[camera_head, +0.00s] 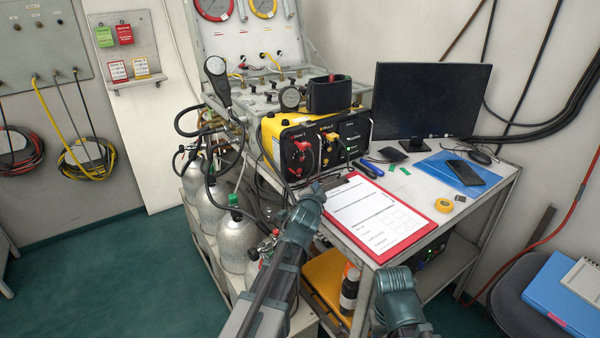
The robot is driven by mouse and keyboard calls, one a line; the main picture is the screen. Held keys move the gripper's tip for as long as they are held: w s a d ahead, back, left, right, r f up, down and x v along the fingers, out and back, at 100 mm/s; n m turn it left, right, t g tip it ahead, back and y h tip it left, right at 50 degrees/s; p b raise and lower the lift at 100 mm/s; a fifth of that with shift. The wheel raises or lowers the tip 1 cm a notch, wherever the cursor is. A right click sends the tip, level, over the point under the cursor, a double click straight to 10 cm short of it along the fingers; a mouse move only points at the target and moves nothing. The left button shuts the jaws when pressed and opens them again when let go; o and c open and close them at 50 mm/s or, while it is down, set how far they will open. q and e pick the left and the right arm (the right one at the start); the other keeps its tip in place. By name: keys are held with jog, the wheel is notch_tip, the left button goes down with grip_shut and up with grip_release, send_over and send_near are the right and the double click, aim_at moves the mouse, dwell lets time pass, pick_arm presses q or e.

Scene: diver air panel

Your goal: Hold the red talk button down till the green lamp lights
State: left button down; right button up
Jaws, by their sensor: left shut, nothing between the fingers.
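A yellow-and-black comms box (269,140) stands on the bench, with red fittings (301,150) on the left of its front and yellow ones near the middle. I cannot tell which red part is the talk button. My left gripper (319,187) is shut and empty, in front of and below the box, near the clipboard's upper left corner. My right wrist shows at the bottom; its fingers are not visible.
A red clipboard (377,215) with a paper form covers the front of the bench. A monitor (430,100), a blue folder with a phone (470,172) and yellow tape (444,205) are to the right. Grey cylinders (236,240) stand to the left.

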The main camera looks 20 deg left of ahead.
pick_arm(q)
jog(key=shift+w+a, duration=0.95)
jog(key=shift+a, duration=0.3)
jog(key=shift+w+a, duration=0.95)
jog(key=shift+a, duration=0.25)
jog(key=shift+w, duration=0.1)
jog(key=shift+w+a, duration=0.15)
jog(key=shift+a, duration=0.15)
jog(key=shift+w+a, duration=0.25)
jog(key=shift+a, duration=0.05)
dwell(2.2)
jog(key=shift+s+d, duration=0.5)
jog(key=shift+d, duration=0.1)
dwell(0.3)
jog(key=shift+s+d, duration=0.8)
jog(key=shift+d, duration=0.2)
jog(key=shift+s+d, duration=0.75)
jog(key=shift+d, duration=0.25)
